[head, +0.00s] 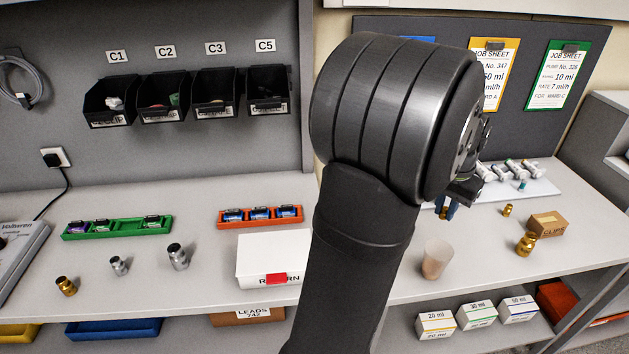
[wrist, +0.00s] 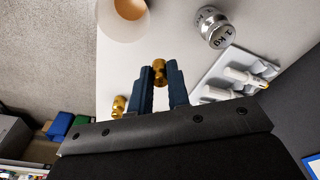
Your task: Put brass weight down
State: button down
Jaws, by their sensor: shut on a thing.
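My gripper (wrist: 161,76) is shut on a small brass weight (wrist: 160,72), which sits between its blue fingers in the wrist view. In the head view my gripper (head: 447,210) is low over the right bench, partly behind my arm. I cannot tell whether the held weight touches the bench. Another brass weight (wrist: 118,105) shows beside the fingers in the wrist view. In the head view, brass weights stand by the brown box, one small (head: 507,210) and one larger (head: 526,243), and another (head: 66,286) at the far left.
A steel 1 kg weight (wrist: 214,27) and a translucent cup (head: 435,260) stand near my gripper. A white tray with syringes (head: 520,188) lies behind it. The brown box (head: 547,224) is to the right. Steel weights (head: 178,256) stand on the left bench.

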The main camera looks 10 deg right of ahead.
jog(key=w+a+r+n, duration=0.1)
jog(key=w+a+n, duration=0.2)
jog(key=w+a, duration=0.45)
jog(key=w+a+r+n, duration=0.2)
jog(key=w+a, duration=0.3)
jog(key=a, duration=0.6)
jog(key=n+y, duration=0.2)
jog(key=n, duration=1.1)
send_over(77, 259)
jog(key=f, duration=0.9)
jog(key=shift+d+f, duration=0.3)
jog(key=shift+f, duration=0.05)
jog(key=shift+s+a+f, duration=0.15)
jog(key=shift+a+f, duration=0.1)
jog(key=shift+f, duration=1.9)
